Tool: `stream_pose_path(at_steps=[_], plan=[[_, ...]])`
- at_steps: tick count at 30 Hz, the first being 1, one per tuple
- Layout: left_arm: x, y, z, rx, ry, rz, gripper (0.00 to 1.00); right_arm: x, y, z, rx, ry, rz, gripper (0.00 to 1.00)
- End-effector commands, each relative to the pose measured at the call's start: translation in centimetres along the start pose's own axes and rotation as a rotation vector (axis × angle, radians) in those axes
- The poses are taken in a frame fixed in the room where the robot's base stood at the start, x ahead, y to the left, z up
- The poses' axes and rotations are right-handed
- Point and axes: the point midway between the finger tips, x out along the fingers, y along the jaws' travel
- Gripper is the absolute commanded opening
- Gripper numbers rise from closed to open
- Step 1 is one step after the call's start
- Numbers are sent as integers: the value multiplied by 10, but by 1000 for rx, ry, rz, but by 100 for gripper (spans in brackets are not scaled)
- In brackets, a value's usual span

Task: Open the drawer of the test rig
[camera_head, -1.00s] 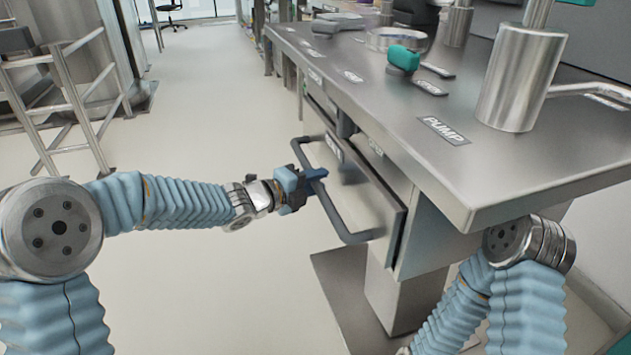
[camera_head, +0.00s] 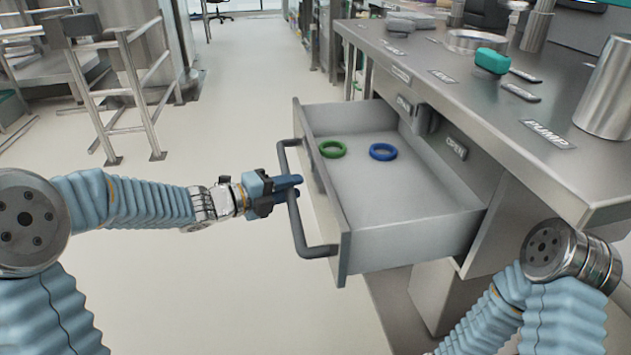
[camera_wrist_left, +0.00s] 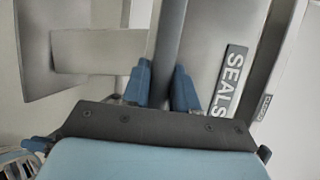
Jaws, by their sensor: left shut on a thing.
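The drawer (camera_head: 400,230) of the steel test rig (camera_head: 450,90) is pulled well out and its inside shows. A green ring (camera_head: 332,149) and a blue ring (camera_head: 383,152) lie on its floor. A dark bar handle (camera_head: 298,225) runs along its front. My left gripper (camera_head: 290,188) is shut on the handle near its middle. In the left wrist view, the blue fingers (camera_wrist_left: 165,88) sit on either side of the handle bar (camera_wrist_left: 168,45), beside a SEALS label (camera_wrist_left: 229,82). My right arm shows at the lower right, but its gripper is out of view.
The rig's top carries a PUMP label (camera_head: 550,134), a metal cylinder (camera_head: 610,90) and a teal-topped part (camera_head: 492,61). A metal railing (camera_head: 130,85) stands at the left. The floor between the railing and the drawer is clear.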

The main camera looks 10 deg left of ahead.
Motion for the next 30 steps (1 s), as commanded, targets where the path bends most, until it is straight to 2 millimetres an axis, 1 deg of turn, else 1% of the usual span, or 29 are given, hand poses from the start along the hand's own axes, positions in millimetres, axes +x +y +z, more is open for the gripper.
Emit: stream_pose_path(at_steps=[1,3,9,14,23,24,26,27,30], plan=[[-8,2,4,-1,-2,3,0,-2,0,0,0,0,0,43],[-16,4,7,-1,-1,2,0,-3,-1,0,0,1,1,43],[-30,7,12,-1,1,1,0,-4,-1,0,0,1,1,43],[-34,8,14,-1,1,1,0,-5,-1,0,0,1,1,43],[-34,9,14,-1,0,2,0,-4,-1,0,0,1,1,43],[-34,8,14,-1,1,2,32,-4,-1,0,0,1,1,43],[-34,8,14,-1,1,1,42,-4,-1,0,0,1,1,43],[-34,8,14,-1,1,1,48,-5,-1,0,0,1,1,43],[-34,8,14,0,1,1,48,-5,-1,0,0,1,1,43]])
